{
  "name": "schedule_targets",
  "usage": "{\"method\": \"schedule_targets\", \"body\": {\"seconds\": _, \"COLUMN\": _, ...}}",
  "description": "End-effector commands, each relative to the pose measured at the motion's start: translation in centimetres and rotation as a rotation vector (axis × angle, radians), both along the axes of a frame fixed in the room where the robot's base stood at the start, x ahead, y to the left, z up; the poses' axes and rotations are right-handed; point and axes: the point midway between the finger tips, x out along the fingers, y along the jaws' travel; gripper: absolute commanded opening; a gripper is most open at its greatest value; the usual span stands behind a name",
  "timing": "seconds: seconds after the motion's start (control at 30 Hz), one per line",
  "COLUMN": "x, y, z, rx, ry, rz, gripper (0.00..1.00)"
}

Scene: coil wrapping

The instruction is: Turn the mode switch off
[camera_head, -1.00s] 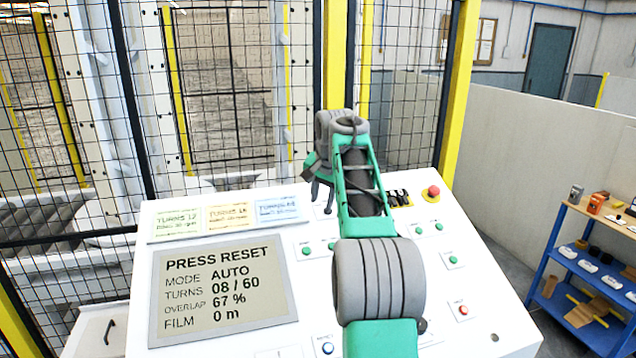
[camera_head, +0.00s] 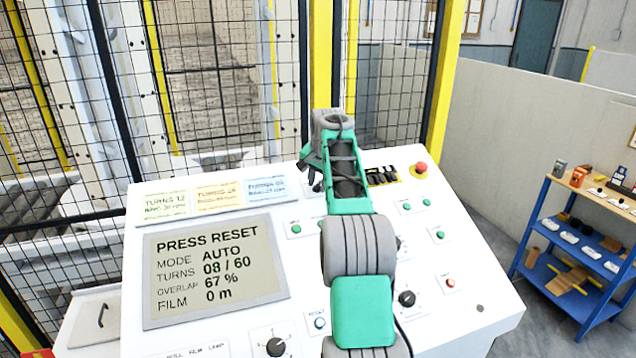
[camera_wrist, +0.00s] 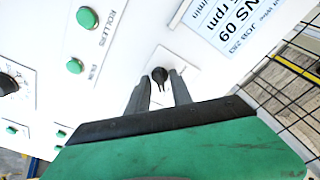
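A small black rotary switch (camera_wrist: 160,75) on a white plate shows in the wrist view, between the tips of my gripper (camera_wrist: 160,84). The grey fingers stand apart on either side of it, with gaps that look clear. No label for this switch is readable, so I cannot confirm that it is the mode switch. In the head view my gripper (camera_head: 315,178) is at the upper middle of the white console (camera_head: 478,300), and my arm hides part of the panel there. The console display (camera_head: 215,268) reads PRESS RESET, MODE AUTO, TURNS 08 / 60.
Other black knobs (camera_head: 407,298) and (camera_head: 275,346) sit lower on the console. Green buttons (camera_wrist: 87,17) are near the gripper. A red emergency button (camera_head: 421,167) is at upper right. A mesh fence (camera_head: 215,100) stands behind; a blue shelf (camera_head: 570,265) is at right.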

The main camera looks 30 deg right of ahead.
Motion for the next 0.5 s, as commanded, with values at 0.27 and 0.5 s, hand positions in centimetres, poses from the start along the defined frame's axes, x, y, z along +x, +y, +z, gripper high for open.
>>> {"method": "schedule_targets", "body": {"seconds": 0.27, "x": -0.02, "y": 0.01, "z": 0.01, "rx": 0.0, "ry": 0.0, "rz": 0.0, "gripper": 0.03}}
{"method": "schedule_targets", "body": {"seconds": 0.5, "x": -0.02, "y": 0.01, "z": 0.01, "rx": 0.0, "ry": 0.0, "rz": 0.0, "gripper": 0.0}}
